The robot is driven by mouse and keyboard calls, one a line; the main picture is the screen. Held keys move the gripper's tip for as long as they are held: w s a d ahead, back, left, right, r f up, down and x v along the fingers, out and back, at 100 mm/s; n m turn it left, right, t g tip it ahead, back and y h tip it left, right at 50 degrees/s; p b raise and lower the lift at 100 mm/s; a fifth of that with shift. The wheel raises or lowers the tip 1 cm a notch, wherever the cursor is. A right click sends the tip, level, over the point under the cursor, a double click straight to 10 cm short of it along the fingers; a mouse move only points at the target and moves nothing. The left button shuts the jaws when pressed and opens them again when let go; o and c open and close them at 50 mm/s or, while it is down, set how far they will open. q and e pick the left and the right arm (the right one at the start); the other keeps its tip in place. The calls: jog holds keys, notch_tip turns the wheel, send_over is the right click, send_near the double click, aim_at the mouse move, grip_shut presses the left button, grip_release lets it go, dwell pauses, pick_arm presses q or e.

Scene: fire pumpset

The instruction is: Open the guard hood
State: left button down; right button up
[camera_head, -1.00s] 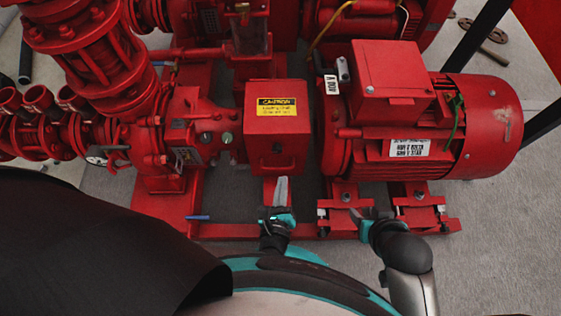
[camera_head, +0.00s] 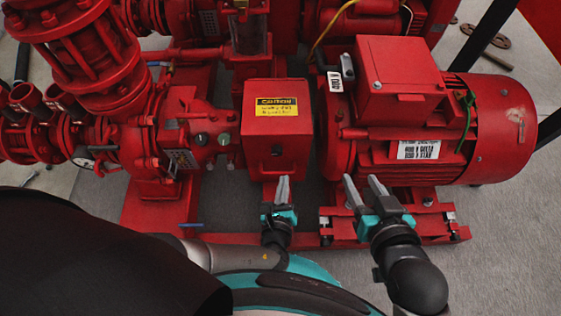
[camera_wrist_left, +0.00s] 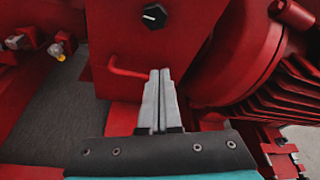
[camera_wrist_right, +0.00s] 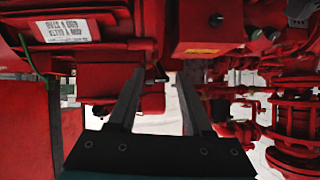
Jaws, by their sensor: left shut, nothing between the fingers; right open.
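The guard hood (camera_head: 262,130) is a red box with a yellow caution label (camera_head: 277,107) on top, between the pump and the motor. It looks closed. The left wrist view shows its front face (camera_wrist_left: 110,40) with a black knob (camera_wrist_left: 154,16) and a thin red bar handle (camera_wrist_left: 128,72). My left gripper (camera_head: 284,179) is shut and empty just in front of the hood's lower front; in the wrist view its fingertips (camera_wrist_left: 159,73) are beside the handle's right end. Contact cannot be told. My right gripper (camera_head: 361,179) is open and empty, right of the hood below the motor.
The large red motor (camera_head: 420,130) stands right of the hood, its mounting feet (camera_head: 425,215) below. The pump casing (camera_head: 190,140) with pipes and gauges is on the left. Grey floor (camera_head: 510,210) is clear at the right.

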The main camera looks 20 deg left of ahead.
aim_at(285, 155)
pick_arm(q)
jog(key=b+x, duration=0.2)
jog(key=x, duration=0.2)
jog(key=shift+w+f, duration=0.1)
jog(key=shift+w, duration=0.15)
jog(key=shift+b+x, duration=0.4)
jog(key=shift+x, duration=0.5)
jog(key=shift+a+r, duration=0.1)
jog(key=shift+r, duration=0.15)
jog(key=shift+s+a+r+p, duration=0.15)
jog(key=shift+a+r+p, duration=0.1)
jog(key=shift+r+p, duration=0.45)
jog(key=shift+a+r, duration=0.2)
jog(key=shift+r, duration=0.2)
jog(key=shift+s+a+r+p, duration=0.1)
jog(key=shift+a+r+p, duration=0.15)
jog(key=shift+r+p, duration=0.3)
pick_arm(e)
jog(key=shift+w+a+r+t, duration=0.1)
jog(key=shift+a+r+t, duration=0.1)
jog(key=shift+a+t, duration=0.2)
